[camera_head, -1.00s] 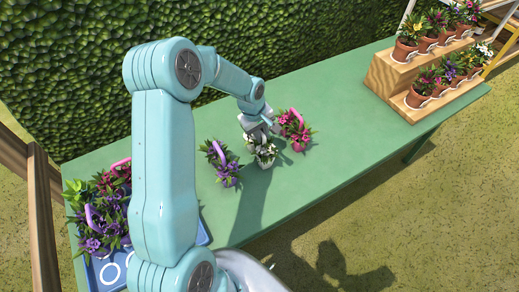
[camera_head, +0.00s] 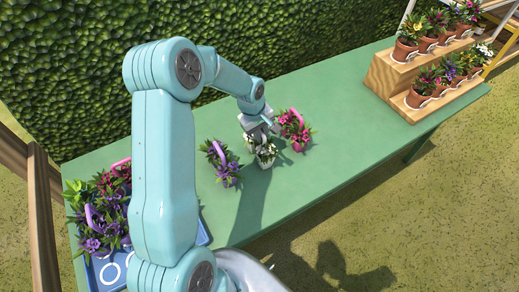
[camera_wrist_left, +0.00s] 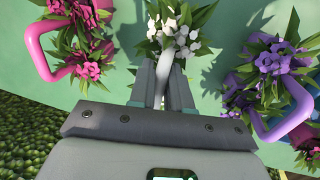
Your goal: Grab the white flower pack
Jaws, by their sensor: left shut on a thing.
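The white flower pack (camera_head: 264,153) is on the green table, between a purple flower pack and a pink flower pack. In the left wrist view its white flowers and leaves (camera_wrist_left: 178,32) show just beyond my fingers, with its pale handle (camera_wrist_left: 177,62) between them. My left gripper (camera_head: 260,133) is above the pack with its fingers pointing down. In the left wrist view my left gripper (camera_wrist_left: 168,85) is shut on the handle. The pack's base is partly hidden by flowers, so I cannot tell whether it touches the table. My right gripper is not in view.
The purple flower pack (camera_head: 222,165) stands close on the left, the pink one (camera_head: 295,128) close on the right. A blue tray (camera_head: 110,273) with several packs is at the table's left end. A wooden stepped stand (camera_head: 395,75) with potted flowers is at the right. The table (camera_head: 345,120) between is clear.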

